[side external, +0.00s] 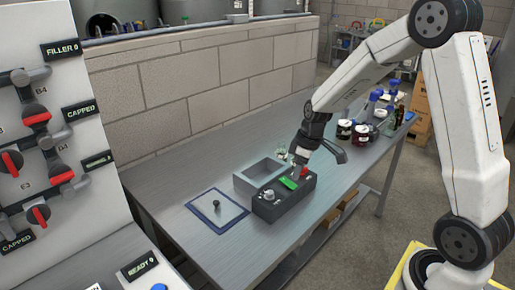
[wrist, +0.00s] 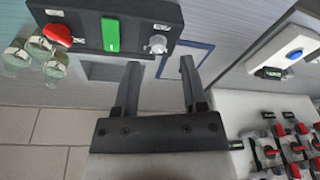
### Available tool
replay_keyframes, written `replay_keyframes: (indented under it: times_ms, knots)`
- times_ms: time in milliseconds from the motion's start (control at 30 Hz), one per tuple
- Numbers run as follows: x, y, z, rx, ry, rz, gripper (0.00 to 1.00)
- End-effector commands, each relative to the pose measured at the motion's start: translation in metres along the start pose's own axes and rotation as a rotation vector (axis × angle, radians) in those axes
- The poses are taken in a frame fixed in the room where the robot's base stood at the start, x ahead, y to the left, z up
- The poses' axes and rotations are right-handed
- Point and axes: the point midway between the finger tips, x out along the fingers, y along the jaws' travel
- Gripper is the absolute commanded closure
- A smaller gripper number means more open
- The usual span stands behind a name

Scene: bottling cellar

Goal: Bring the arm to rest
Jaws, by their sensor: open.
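My gripper (side external: 321,156) is above the metal workbench (side external: 190,178), over the far end of a dark control box (side external: 271,212). In the wrist view, its two dark fingers (wrist: 159,70) are spread apart with nothing between them. The box (wrist: 83,27) carries a red button (wrist: 57,35), a green rocker (wrist: 110,35) and a grey knob (wrist: 157,44). I cannot tell the exact height of the fingers above the box.
A grey open tray (side external: 245,184) sits beside the box. A blue-bordered mat (side external: 233,222) with a small dark object lies to its left. Small glass vials (wrist: 40,50) stand near the box. Jars (side external: 344,130) and bottles fill the far bench end. A valve panel (side external: 90,185) stands left.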

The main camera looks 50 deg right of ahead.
Motion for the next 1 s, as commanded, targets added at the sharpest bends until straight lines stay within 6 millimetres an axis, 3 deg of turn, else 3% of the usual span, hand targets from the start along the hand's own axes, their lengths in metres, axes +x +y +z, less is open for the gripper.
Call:
replay_keyframes:
  times_ms: [200,500,700,1000]
  knots:
    - [-0.008,-0.059,0.018,0.120,-0.004,0.051,0.46]
    - [-0.014,-0.123,0.055,0.276,0.030,0.098,0.46]
    - [-0.014,-0.143,0.071,0.334,0.050,0.106,0.46]
    - [-0.014,-0.146,0.074,0.349,0.054,0.108,0.46]
